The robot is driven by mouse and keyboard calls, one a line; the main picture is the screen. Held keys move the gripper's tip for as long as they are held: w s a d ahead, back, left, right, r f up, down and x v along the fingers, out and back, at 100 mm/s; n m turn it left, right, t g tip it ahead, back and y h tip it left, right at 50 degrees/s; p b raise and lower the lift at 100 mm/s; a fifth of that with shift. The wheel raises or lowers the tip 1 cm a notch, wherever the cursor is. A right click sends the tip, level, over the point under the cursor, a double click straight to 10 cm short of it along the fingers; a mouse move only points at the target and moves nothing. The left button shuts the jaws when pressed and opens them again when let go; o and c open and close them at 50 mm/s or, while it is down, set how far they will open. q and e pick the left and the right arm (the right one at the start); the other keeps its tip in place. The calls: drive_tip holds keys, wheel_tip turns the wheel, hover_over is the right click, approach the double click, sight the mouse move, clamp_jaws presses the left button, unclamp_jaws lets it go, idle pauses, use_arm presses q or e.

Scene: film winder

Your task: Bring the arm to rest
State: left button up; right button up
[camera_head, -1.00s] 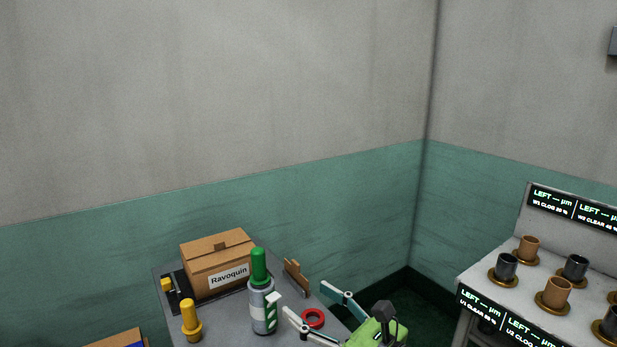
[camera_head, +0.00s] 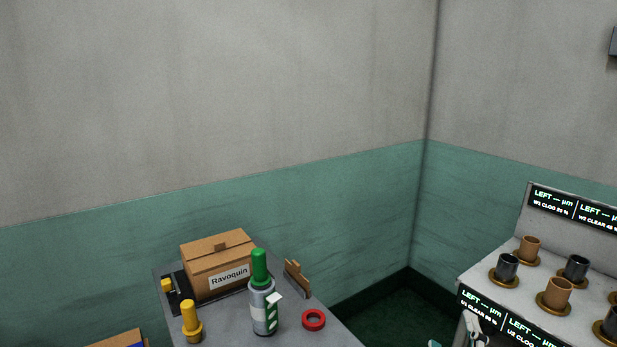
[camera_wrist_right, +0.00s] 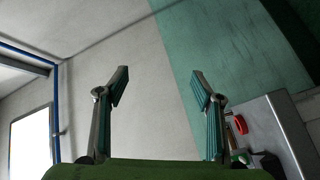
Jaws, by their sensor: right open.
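My right gripper (camera_head: 454,335) shows only by its fingertips at the bottom edge of the head view, in front of the film machine's left side. In the right wrist view the right gripper (camera_wrist_right: 158,88) is open, with its two fingers wide apart and nothing between them. The wall and ceiling show behind the fingers. My left gripper is not in view.
The grey table (camera_head: 290,338) holds a Ravoquin carton (camera_head: 218,266), a green-capped bottle (camera_head: 263,308), a red ring (camera_head: 313,320), a brown holder (camera_head: 297,278) and a yellow peg (camera_head: 190,322). The winder (camera_head: 487,263) with cups and displays stands at right.

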drive_tip(key=s+f+m+g+y, duration=0.2)
drive_tip(key=s+f+m+g, duration=0.55)
drive_tip(key=f, duration=0.85)
drive_tip(key=s+a+f+g+y, duration=0.2)
drive_tip(key=s+a+f+g, duration=0.15)
drive_tip(key=s, duration=0.55)
drive_tip(key=s+a+f+g+y, duration=0.1)
drive_tip(key=s+a+f+g, duration=0.2)
drive_tip(key=s, duration=0.5)
wheel_tip(320, 180, down, 26)
drive_tip(key=s+g, duration=0.1)
drive_tip(key=s, duration=0.1)
drive_tip(key=s+d+f, duration=0.2)
drive_tip(key=s+f, duration=0.6)
drive_tip(key=s+d+f+g, duration=0.1)
drive_tip(key=s+f, duration=0.8)
drive_tip(key=shift+d+f, duration=0.25)
drive_tip(key=shift+d, duration=0.1)
